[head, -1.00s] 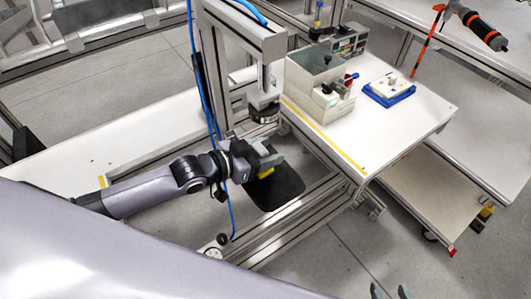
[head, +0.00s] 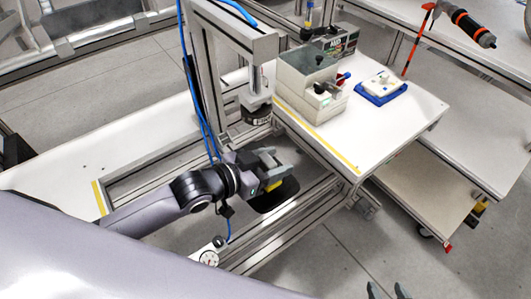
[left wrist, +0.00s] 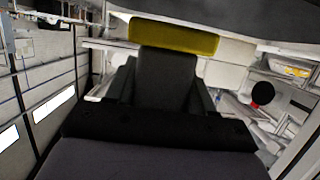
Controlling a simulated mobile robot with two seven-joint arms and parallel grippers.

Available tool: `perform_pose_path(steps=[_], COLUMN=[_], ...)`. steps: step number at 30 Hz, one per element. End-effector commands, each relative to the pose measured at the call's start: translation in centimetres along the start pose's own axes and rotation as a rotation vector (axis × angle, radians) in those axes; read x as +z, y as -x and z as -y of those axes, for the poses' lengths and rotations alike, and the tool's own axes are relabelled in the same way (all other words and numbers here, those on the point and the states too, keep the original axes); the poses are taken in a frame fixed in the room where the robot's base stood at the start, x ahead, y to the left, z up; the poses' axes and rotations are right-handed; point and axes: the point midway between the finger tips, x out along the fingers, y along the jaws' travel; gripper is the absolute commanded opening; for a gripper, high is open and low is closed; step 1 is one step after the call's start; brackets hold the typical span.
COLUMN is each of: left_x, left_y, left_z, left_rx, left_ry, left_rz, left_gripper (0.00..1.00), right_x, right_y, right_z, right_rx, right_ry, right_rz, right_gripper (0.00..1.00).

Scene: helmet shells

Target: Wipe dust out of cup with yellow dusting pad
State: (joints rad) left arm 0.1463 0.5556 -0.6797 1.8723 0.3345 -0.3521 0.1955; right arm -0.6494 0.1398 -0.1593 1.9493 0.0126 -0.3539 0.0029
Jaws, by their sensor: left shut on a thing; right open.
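My left gripper (head: 272,168) is shut on the yellow dusting pad (head: 274,185). The pad also shows in the left wrist view (left wrist: 173,36), at the top beyond my dark fingers. In the head view the gripper is over a dark rounded piece (head: 283,200) set in the metal frame, and hides part of it. This may be the cup; its inside and any dust cannot be made out. I cannot tell whether the pad touches it. The tips of my right gripper (head: 387,291) show at the bottom edge, apart and empty.
A press head (head: 257,108) hangs from an upright metal frame (head: 235,38) behind my left gripper, with blue hoses (head: 190,90) beside it. A white table (head: 385,130) at the right carries a grey box (head: 310,80) and a blue tray (head: 380,96). A gauge (head: 209,259) sits at the front.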

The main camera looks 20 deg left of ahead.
Motion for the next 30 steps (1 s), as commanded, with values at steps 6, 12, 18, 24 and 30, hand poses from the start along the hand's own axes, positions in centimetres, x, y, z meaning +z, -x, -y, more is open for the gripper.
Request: perform_pose_path(steps=[6,12,18,24,30], left_x=[-0.1,-0.1,-0.1,-0.1,-0.1], left_y=[0.0,0.0,0.0,0.0,0.0], left_z=[-2.3,-4.2,-6.3,-8.3,-9.7], left_rx=[0.001,0.000,0.000,0.000,-0.001], left_ry=[0.003,0.003,0.004,0.003,0.002], left_rz=[-0.003,-0.002,-0.002,-0.003,-0.002], left_gripper=[0.17,0.17,0.17,0.17,0.17], right_x=[0.0,0.0,0.0,0.0,0.0], right_y=[0.0,0.0,0.0,0.0,0.0], right_z=[0.0,0.0,0.0,0.0,0.0], right_rx=[0.000,0.000,0.000,0.000,0.000], right_ry=[0.000,0.000,0.000,0.000,0.000], right_rz=[0.000,0.000,0.000,0.000,0.000], right_gripper=[0.56,0.56,0.56,0.56,0.56])
